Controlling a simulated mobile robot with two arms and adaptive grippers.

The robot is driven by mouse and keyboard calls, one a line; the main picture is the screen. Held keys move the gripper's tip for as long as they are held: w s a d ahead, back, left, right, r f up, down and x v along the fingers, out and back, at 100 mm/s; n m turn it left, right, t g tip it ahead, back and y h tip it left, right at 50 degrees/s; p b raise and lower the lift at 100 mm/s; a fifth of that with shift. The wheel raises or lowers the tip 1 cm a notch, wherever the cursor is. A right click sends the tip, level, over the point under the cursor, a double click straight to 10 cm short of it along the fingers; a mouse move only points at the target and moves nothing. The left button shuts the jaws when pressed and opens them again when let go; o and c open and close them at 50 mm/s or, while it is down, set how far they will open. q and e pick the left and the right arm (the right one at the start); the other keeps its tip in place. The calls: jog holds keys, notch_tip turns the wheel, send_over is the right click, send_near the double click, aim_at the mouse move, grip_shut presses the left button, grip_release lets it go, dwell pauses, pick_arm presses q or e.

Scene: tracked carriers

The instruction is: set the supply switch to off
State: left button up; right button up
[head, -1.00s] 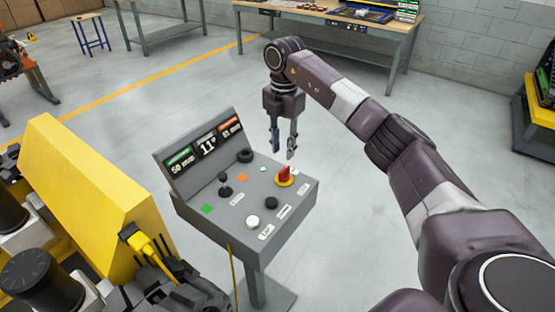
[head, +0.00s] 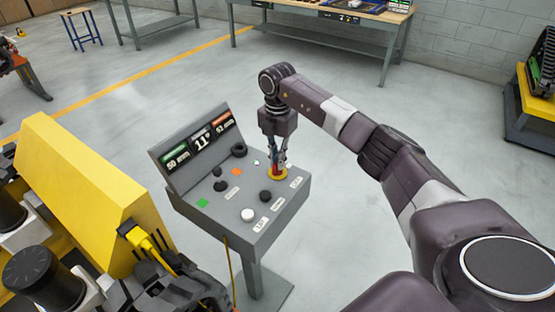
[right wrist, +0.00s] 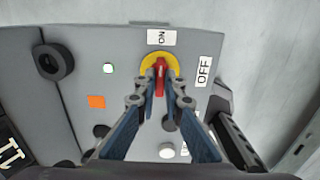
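The supply switch is a red handle on a yellow round base (head: 278,174) on the grey control console (head: 262,232). In the right wrist view the red handle (right wrist: 160,78) lies in line with the ON label (right wrist: 161,37); the OFF label (right wrist: 204,72) is to its right. My right gripper (head: 278,164) points down over the switch. In the right wrist view its two fingertips (right wrist: 160,88) stand on either side of the handle, seemingly with small gaps; contact is unclear. My left gripper is not seen.
The console also carries a black knob (head: 239,150), a white button (head: 248,215), a green square (head: 202,203) and an orange square (head: 236,171). A yellow machine (head: 75,185) stands close on the left. The floor behind the console is open.

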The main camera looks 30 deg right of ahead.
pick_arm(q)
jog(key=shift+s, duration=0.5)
pick_arm(e)
grip_shut()
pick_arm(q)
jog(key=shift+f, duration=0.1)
pick_arm(e)
jog(key=shift+n, duration=0.3)
jog(key=n+b, duration=0.1)
jog(key=n, duration=0.8)
jog(key=shift+n+b, duration=0.4)
jog(key=n, duration=0.3)
jog(key=shift+n, duration=0.3)
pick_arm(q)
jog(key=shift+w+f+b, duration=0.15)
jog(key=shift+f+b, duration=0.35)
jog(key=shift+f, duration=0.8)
pick_arm(e)
jog(key=shift+n, duration=1.9)
jog(key=shift+w+r, duration=0.1)
